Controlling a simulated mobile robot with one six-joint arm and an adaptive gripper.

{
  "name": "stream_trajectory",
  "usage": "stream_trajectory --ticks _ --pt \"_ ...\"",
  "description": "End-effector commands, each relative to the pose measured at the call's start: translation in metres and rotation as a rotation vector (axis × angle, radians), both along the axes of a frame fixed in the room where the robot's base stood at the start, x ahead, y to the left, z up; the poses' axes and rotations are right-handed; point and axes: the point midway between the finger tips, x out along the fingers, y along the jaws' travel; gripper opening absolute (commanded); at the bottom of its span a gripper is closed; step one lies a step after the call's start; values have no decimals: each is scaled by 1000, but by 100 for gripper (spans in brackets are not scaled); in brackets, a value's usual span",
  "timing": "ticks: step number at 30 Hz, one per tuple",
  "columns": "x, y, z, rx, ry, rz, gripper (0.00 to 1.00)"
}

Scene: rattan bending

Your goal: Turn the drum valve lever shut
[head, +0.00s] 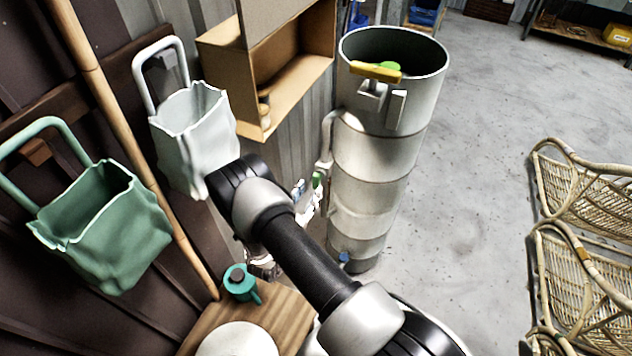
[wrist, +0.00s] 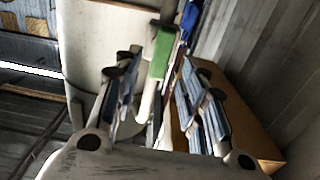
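The drum (head: 372,150) is a tall, pale metal cylinder standing upright, with a curved pipe (head: 327,140) down its left side. A small green lever (head: 317,180) shows at the drum's left side; in the wrist view it is a green handle (wrist: 161,55) by the pale drum wall (wrist: 95,45). My gripper (head: 308,197) is beside the drum, partly hidden by my arm. In the wrist view my gripper (wrist: 162,75) is open, with its blue-padded fingers on either side of the lever and gaps showing. Whether a finger touches the lever I cannot tell.
A yellow handle (head: 375,72) sits at the drum's rim. A wooden box shelf (head: 265,70) is behind left. White (head: 190,130) and green (head: 105,225) bags hang on the wall. A teal can (head: 240,283) stands on a wooden surface. Rattan chairs (head: 580,280) are right; floor between is clear.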

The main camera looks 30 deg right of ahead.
Motion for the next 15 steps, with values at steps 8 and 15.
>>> stream_trajectory --ticks 8,15 --pt "29 -39 -1 1 -1 -3 38" --pt "38 -49 0 0 1 0 38"
